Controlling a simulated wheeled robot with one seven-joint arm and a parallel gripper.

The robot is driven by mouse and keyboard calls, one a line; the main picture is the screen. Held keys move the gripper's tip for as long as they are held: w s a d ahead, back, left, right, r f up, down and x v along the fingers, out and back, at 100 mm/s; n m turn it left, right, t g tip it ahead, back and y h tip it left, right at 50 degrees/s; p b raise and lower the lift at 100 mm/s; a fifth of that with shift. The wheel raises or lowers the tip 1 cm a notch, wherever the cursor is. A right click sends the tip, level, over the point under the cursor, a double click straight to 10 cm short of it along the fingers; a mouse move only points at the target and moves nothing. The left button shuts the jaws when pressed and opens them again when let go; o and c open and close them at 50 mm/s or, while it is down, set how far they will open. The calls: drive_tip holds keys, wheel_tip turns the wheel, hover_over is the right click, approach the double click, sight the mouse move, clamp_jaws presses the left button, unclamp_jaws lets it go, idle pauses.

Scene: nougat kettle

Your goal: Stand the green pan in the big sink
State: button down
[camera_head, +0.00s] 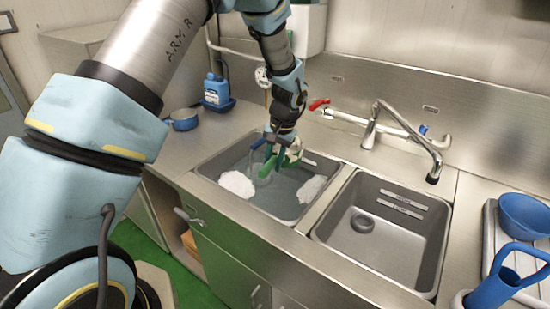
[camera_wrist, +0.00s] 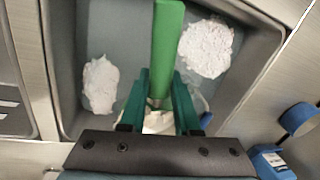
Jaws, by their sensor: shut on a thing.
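My gripper (camera_head: 273,146) hangs over the left sink (camera_head: 212,186), and its fingers also show in the wrist view (camera_wrist: 160,78). It is shut on a bright green, long, flat part, which I take to be the handle of the green pan (camera_wrist: 167,45). In the head view the green part (camera_head: 267,166) slants down toward the sink. A pale shape with green edges sits beside the fingers; its outline is partly hidden. I cannot tell whether the pan touches the water. The left sink holds greyish water with white foam patches (camera_head: 237,184) (camera_wrist: 205,48).
The right sink (camera_head: 400,245) is empty, with a round drain (camera_head: 362,223). A tap (camera_head: 405,135) arches over its back edge. A blue bottle (camera_head: 215,88) and small blue pot (camera_head: 184,119) stand left. A blue bowl (camera_head: 525,215) and blue jug (camera_head: 495,288) stand right.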

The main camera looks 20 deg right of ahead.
drive_tip(key=shift+f+b, duration=4.1)
drive_tip(key=shift+f, duration=4.95)
drive_tip(key=shift+f+b, duration=0.35)
drive_tip(key=shift+f, duration=0.05)
drive_tip(key=c, duration=0.5)
unclamp_jaws()
drive_tip(key=shift+c, duration=0.2)
drive_tip(key=shift+r, duration=0.1)
wheel_tip(320, 180, up, 10)
drive_tip(key=s+d+b, duration=0.1)
drive_tip(key=b, duration=0.2)
drive_tip(key=shift+s+d+r, duration=0.15)
drive_tip(key=shift+s+r, duration=0.05)
drive_tip(key=shift+s, duration=0.1)
